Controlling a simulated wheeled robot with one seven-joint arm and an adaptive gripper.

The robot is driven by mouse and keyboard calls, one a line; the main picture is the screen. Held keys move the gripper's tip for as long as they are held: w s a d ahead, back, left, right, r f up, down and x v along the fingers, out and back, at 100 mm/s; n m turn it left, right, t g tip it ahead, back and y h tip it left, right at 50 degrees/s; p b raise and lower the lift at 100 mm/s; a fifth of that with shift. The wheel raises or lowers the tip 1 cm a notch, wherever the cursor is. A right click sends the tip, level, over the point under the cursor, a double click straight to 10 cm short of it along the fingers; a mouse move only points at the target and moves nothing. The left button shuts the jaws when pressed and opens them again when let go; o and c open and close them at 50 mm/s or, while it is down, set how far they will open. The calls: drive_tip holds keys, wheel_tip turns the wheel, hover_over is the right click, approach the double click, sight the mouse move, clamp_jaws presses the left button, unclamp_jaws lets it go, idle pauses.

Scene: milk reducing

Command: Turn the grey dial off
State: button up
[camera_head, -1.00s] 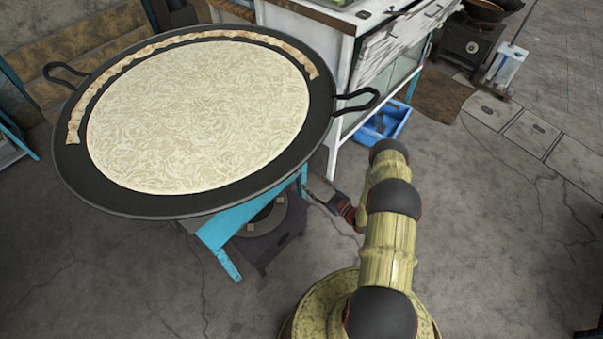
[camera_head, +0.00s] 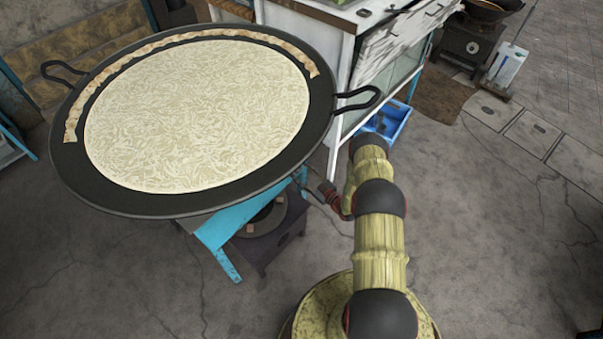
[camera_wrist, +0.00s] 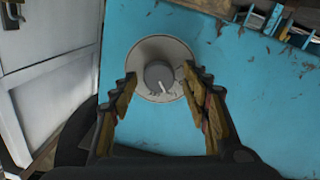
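The grey dial (camera_wrist: 158,76) shows in the wrist view on a pale round plate (camera_wrist: 148,52) set in a blue panel (camera_wrist: 220,75). A light mark on the dial points down and slightly right. My gripper (camera_wrist: 160,82) is open, with one finger on each side of the dial. I cannot tell whether the fingers touch it. In the head view, part of my gripper (camera_head: 318,192) shows beside the blue stand (camera_head: 222,232) under the pan; its tips and the dial are hidden there.
A wide black pan (camera_head: 120,203) of pale milk (camera_head: 195,115) sits above the stand, its handle (camera_head: 360,98) near my arm. A white cabinet (camera_head: 300,30) stands behind, with a blue crate (camera_head: 392,120) at its foot.

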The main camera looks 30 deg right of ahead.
drive_tip(key=c, duration=1)
drive_tip(key=shift+m, duration=0.3)
drive_tip(key=m+b, duration=0.2)
drive_tip(key=m, duration=0.1)
drive_tip(key=shift+m+g+b, duration=0.4)
drive_tip(key=shift+m+b, duration=0.3)
drive_tip(key=shift+m, duration=1.3)
drive_tip(key=shift+r, duration=0.1)
drive_tip(key=o, duration=1.2)
drive_tip(key=shift+d, duration=0.1)
drive_tip(key=shift+c, duration=0.2)
